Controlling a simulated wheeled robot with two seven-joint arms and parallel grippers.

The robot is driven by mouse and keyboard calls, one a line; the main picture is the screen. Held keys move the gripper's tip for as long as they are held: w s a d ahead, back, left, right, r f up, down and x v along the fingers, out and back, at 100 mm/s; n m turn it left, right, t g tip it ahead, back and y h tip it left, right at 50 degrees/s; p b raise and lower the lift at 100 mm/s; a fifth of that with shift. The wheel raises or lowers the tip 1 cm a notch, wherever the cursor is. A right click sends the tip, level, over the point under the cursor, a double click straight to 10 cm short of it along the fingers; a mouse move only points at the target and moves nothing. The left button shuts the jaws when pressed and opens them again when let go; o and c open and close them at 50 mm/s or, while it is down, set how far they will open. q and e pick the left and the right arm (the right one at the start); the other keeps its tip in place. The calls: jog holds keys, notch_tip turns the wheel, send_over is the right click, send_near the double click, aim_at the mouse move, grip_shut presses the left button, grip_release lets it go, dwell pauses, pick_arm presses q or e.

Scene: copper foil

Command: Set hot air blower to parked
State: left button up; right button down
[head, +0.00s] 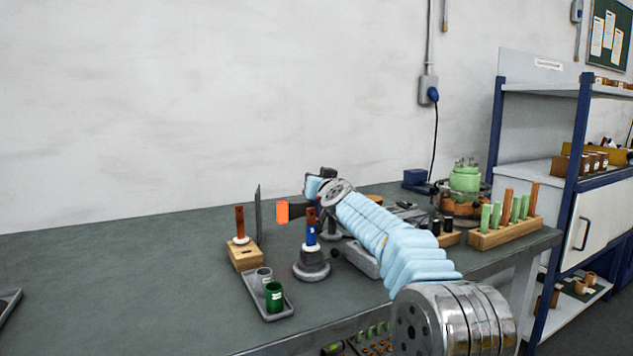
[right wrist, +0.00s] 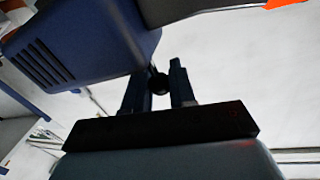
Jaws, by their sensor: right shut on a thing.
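The hot air blower's orange end (head: 290,210) shows left of my right wrist in the head view, above the table. Its dark body joins it and is partly hidden by my wrist. My right gripper (right wrist: 158,88) is shut on a small dark round knob (right wrist: 158,82) in the right wrist view. A dark blue vented housing (right wrist: 75,50) fills the upper left there, close to the fingers, with an orange part (right wrist: 285,3) at the top right edge. How the knob joins the housing is unclear. My left gripper is not in view.
Just below the orange end, a blue and copper-coloured piece stands on a round grey base (head: 311,270). A wooden block (head: 246,257) and a tray with a green cup (head: 274,296) stand left. A wooden rack (head: 490,238) stands right. The left tabletop (head: 120,280) is largely clear.

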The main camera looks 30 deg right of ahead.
jog(key=c, duration=1)
grip_release()
jog(key=shift+s+d+f+y, duration=0.1)
jog(key=shift+d+y, duration=0.05)
jog(key=shift+y, duration=0.15)
